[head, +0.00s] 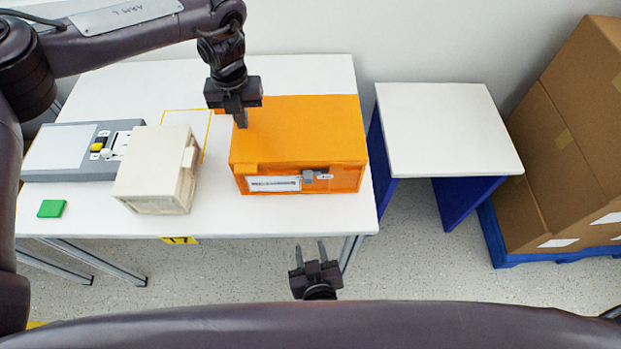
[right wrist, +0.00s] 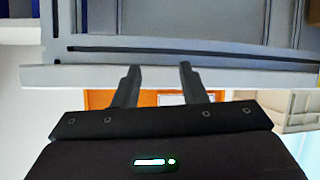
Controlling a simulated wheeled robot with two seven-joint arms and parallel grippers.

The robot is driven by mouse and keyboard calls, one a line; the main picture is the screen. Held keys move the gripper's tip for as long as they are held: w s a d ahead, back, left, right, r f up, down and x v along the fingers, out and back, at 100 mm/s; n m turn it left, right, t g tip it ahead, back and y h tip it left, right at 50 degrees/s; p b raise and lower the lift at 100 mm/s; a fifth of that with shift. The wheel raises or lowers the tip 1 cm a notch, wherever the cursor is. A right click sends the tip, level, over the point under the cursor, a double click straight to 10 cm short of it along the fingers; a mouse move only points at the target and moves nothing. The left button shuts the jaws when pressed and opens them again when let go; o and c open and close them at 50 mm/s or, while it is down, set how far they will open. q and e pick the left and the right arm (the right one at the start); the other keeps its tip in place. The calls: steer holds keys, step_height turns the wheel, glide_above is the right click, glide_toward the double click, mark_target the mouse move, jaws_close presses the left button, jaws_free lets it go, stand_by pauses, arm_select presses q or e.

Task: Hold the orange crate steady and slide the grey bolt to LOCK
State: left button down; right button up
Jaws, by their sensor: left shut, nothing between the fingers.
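The orange crate (head: 310,125) stands on the white table, right of its middle, and also shows partly behind the fingers in the right wrist view (right wrist: 163,99). The grey bolt (head: 309,177) is on its front face, right of a white barcode label; the small lettering beside it is unreadable. My left gripper (head: 240,122) points down, shut and empty, at the crate's top near its back left corner; I cannot tell whether it touches. My right gripper (head: 309,246) is open and empty in front of the table, below and apart from the bolt. It also shows in the right wrist view (right wrist: 158,80).
A cream box (head: 150,170) stands left of the crate, with a grey control panel (head: 62,148) and a green block (head: 51,208) farther left. A white side table (head: 445,125) and stacked cardboard boxes (head: 560,140) stand right. Floor before the table is clear.

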mark_target(308, 183)
step_height(308, 183, up, 15)
steer(key=w+m+t+h, duration=0.2)
steer(key=m+t, duration=0.1)
steer(key=shift+x, duration=3.8)
steer(key=shift+a+r, duration=0.15)
steer(key=shift+a, duration=0.05)
jaws_close()
